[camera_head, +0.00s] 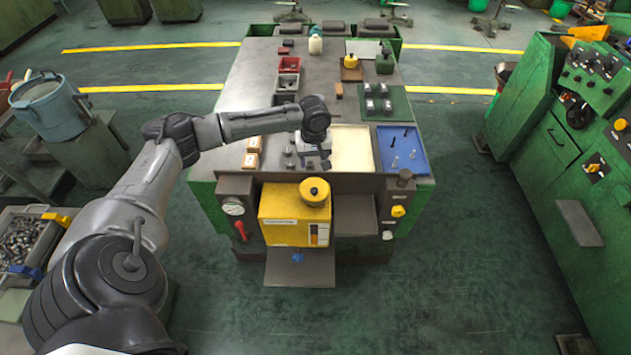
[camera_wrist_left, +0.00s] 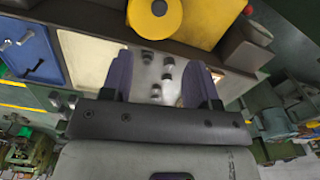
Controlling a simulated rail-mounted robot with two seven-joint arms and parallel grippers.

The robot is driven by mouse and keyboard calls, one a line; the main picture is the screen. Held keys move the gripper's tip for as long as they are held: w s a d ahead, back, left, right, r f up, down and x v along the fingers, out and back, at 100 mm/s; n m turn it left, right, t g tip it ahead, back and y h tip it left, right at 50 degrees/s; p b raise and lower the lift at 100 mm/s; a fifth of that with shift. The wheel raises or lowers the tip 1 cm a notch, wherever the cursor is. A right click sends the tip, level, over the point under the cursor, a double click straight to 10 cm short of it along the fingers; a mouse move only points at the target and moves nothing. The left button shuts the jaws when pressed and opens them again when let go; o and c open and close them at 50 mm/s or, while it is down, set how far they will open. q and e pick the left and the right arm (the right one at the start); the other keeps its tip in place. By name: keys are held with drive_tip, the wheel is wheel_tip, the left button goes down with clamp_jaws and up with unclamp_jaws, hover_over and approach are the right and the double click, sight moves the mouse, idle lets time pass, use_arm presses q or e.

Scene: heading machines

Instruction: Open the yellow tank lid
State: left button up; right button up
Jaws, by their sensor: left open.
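The yellow tank (camera_head: 283,220) is mounted on the front face of the green machine bench. Its round yellow lid (camera_head: 314,191) sits on top and appears closed. My left gripper (camera_head: 314,162) hangs over the bench top, just behind the lid, apart from it. In the left wrist view my left gripper (camera_wrist_left: 162,82) is open with nothing held between its two fingers. The lid also shows there (camera_wrist_left: 155,16), beyond the fingertips at the top edge, with part of the yellow tank (camera_wrist_left: 205,22). My right gripper is not in view.
A cream tray (camera_head: 352,152) and a blue tray (camera_head: 402,150) with bolts lie right of the gripper. Small dark blocks (camera_head: 290,151) and wooden blocks (camera_head: 252,152) lie left. A pressure gauge (camera_head: 233,207) and red handle (camera_head: 241,229) are beside the tank. Floor in front is clear.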

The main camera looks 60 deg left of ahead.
sight(314, 190)
use_arm(q)
wheel_tip(314, 190, down, 14)
drive_tip(key=n+p, duration=0.1)
drive_tip(key=n, duration=0.1)
drive_tip(key=shift+d+n, duration=0.15)
drive_tip(key=shift+n, duration=0.25)
idle(0.5)
drive_tip(key=shift+r, duration=0.1)
clamp_jaws()
